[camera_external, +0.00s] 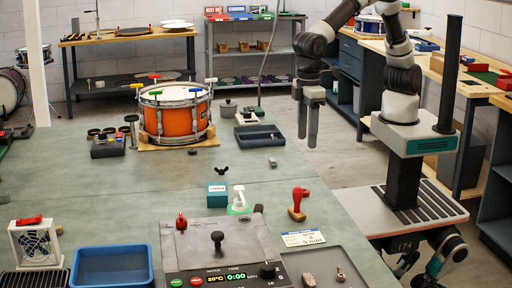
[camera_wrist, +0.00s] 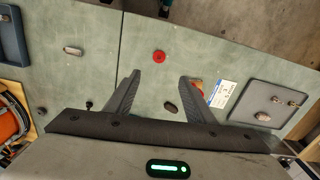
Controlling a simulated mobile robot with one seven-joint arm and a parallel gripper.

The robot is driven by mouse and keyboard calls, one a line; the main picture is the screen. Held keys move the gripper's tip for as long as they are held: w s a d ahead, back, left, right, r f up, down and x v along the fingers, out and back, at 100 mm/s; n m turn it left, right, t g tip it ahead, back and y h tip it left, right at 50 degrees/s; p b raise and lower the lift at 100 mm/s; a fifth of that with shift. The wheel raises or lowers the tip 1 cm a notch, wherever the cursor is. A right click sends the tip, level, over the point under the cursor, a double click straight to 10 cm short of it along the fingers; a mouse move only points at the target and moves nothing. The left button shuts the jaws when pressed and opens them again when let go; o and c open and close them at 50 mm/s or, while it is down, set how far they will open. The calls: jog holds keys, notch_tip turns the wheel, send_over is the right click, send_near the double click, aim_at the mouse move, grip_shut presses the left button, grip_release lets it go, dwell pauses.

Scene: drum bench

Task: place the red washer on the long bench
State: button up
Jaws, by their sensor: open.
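A red washer (camera_wrist: 158,57), a flat ring with a dark hole, lies on the green-topped bench (camera_wrist: 215,60) in the wrist view, ahead of my open fingers and between their lines. In the external view it cannot be told apart from the red stamp (camera_external: 298,203). My gripper (camera_external: 308,143) hangs fingers-down above the bench's right edge in the external view; it is open and empty, with both fingers (camera_wrist: 160,80) apart in the wrist view. A long wood-topped bench (camera_external: 440,66) runs along the right wall; which bench the task names is not clear.
The green bench holds an orange drum (camera_external: 174,117), a dark tray (camera_external: 259,138), a blue bin (camera_external: 111,268), a teal box (camera_external: 217,196) and a white bottle (camera_external: 239,198). A label card (camera_wrist: 222,94) lies near a grey tray (camera_wrist: 240,112). Bare bench surrounds the washer.

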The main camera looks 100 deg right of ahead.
aim_at(304, 190)
notch_tip(304, 190, down, 17)
jog(key=shift+d+r+b, duration=0.15)
jog(key=shift+r+b, duration=0.05)
jog(key=shift+b, duration=0.45)
jog(key=c, duration=1.1)
jog(key=shift+c, duration=0.7)
notch_tip(304, 190, up, 10)
jog(key=d+r+p, duration=0.2)
jog(key=d+p, duration=0.2)
jog(key=d, duration=0.6)
jog(key=d+r+m+p, duration=0.1)
jog(key=d+r+p, duration=0.2)
jog(key=d, duration=0.8)
jog(key=shift+d+p, duration=0.2)
jog(key=shift+p, duration=0.85)
